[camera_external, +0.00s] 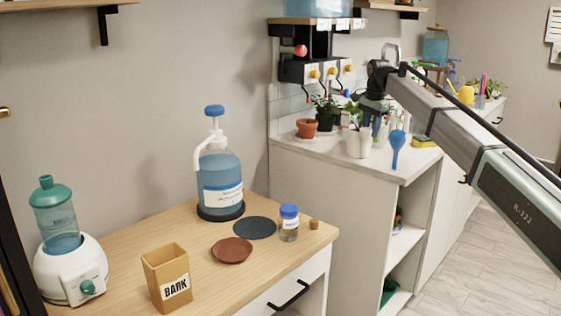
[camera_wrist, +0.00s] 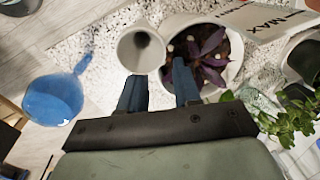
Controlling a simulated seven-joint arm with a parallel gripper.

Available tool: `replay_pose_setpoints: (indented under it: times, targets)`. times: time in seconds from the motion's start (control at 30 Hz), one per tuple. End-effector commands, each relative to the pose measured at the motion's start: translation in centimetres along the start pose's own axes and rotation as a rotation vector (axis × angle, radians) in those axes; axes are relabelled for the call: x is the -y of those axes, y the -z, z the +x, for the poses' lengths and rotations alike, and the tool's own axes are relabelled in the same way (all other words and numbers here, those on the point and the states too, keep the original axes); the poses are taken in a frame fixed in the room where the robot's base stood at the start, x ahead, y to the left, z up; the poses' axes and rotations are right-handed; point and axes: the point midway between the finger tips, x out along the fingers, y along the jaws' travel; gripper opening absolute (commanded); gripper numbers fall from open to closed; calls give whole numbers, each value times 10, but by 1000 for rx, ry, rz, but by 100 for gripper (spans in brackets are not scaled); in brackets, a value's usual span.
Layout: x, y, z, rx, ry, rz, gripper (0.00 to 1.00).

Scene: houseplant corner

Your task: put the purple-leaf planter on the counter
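The purple-leaf planter (camera_wrist: 238,62) is a round white pot with dark soil and purple leaves, upright on a speckled white top in the wrist view. My gripper (camera_wrist: 159,80) is above it with its two blue fingers apart. The right finger overlaps the planter's left rim, and the left finger is below a pale empty cup (camera_wrist: 140,48). I cannot tell whether either finger touches anything. In the external view my gripper (camera_external: 375,105) is over a white pot (camera_external: 360,143) on the white counter (camera_external: 345,166); I cannot tell whether this pot is the planter.
A blue scoop (camera_wrist: 55,98) lies left of the cup. A terracotta pot (camera_external: 306,128) stands farther left. The lower wooden top (camera_external: 120,255) holds a bark box (camera_external: 168,278) and a blue pump bottle (camera_external: 219,180).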

Motion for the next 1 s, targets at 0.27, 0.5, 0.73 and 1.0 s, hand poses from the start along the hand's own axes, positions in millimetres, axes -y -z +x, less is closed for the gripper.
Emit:
replay_pose_setpoints:
  times: [0.27,0.5,0.73,1.0]
  targets:
    - [1,0,-16,-1,2,0,32]
    - [1,1,-61,-1,2,0,32]
    - [1,0,-99,-1,1,0,32]
    - [0,0,-120,0,0,0,32]
